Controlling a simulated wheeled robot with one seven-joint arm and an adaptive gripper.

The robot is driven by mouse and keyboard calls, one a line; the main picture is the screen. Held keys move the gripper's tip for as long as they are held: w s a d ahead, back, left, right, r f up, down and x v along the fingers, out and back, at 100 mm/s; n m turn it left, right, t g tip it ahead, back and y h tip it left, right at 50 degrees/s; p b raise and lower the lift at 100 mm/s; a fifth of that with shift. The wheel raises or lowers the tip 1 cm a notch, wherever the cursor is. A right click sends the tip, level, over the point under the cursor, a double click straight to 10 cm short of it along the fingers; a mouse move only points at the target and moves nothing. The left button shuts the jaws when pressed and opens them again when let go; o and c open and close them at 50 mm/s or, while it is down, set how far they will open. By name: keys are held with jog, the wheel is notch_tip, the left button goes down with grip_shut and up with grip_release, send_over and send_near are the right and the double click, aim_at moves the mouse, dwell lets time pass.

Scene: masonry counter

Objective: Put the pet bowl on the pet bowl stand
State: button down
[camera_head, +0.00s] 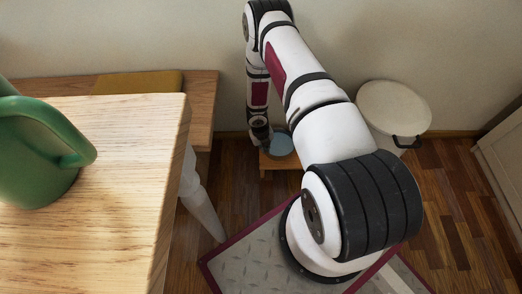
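A blue-grey pet bowl (281,144) shows low near the back wall, partly hidden by my arm. A small wooden pet bowl stand (270,163) is on the floor against the wall. The bowl appears directly over the stand's top; I cannot tell whether it rests there or is held just above it. My gripper (262,138) points down at the bowl's left side, touching or very close to it. Its fingers are too small and dark to tell whether they are open or shut.
A wooden table (120,220) with a green watering can (38,155) fills the left. Behind it is a wooden bench (203,92) with a yellow mat (137,83). A white lidded bin (394,108) stands right of the stand. Bare floor (450,200) lies at right, before a pale cabinet (503,160).

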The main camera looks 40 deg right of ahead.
jog(key=shift+f, duration=0.1)
jog(key=c, duration=1.8)
grip_release()
